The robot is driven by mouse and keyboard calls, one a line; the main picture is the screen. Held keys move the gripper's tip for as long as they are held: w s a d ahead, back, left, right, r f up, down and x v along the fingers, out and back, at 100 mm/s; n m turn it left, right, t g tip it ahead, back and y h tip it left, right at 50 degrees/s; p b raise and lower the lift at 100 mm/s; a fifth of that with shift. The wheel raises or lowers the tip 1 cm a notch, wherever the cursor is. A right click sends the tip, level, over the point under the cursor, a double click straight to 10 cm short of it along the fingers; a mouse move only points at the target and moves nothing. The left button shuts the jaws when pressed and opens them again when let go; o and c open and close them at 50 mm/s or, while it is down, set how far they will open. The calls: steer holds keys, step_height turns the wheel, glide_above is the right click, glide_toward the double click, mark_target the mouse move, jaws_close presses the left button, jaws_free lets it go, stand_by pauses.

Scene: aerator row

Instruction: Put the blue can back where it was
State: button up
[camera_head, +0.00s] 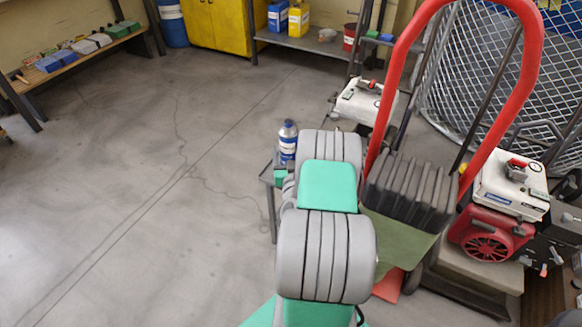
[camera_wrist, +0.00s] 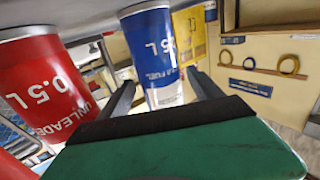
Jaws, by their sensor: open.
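In the wrist view a blue can (camera_wrist: 150,50) with white lettering and a silver band stands between the two dark fingers of my gripper (camera_wrist: 162,82). The fingers are open, one on each side of it, and I cannot tell whether either touches it. A red can (camera_wrist: 40,85) marked 0.5 L is beside it on the left. My gripper is hidden there by my arm.
In the head view a red-handled machine (camera_head: 525,60) and a red engine (camera_head: 487,235) crowd the right. A shelf (camera_head: 308,42) holds blue and yellow jugs. The floor (camera_head: 120,180) on the left is clear.

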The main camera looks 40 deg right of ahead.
steer(key=b+v, duration=0.3)
steer(key=v, duration=0.8)
steer(key=w+a+r+n+g+y, duration=0.1)
steer(key=w+a+n+y, duration=0.4)
steer(key=a, duration=0.5)
steer(key=w+a+r+n+g+y, duration=0.1)
steer(key=w+a+n+y, duration=0.35)
steer(key=a+y, duration=0.4)
steer(key=s+a+r+m+g+h, duration=0.1)
steer(key=s+a+r+g, duration=0.1)
steer(key=s+a+g, duration=0.3)
steer(key=s+a+r+m+g+h, duration=0.1)
steer(key=s+a+g, duration=0.4)
steer(key=s, duration=0.8)
steer(key=shift+r+g+h, duration=0.3)
steer(key=shift+r+h, duration=0.15)
steer(key=shift+r, duration=0.05)
steer(key=shift+s+a+m, duration=0.1)
steer(key=shift+s+m, duration=0.05)
steer(key=shift+m, duration=0.1)
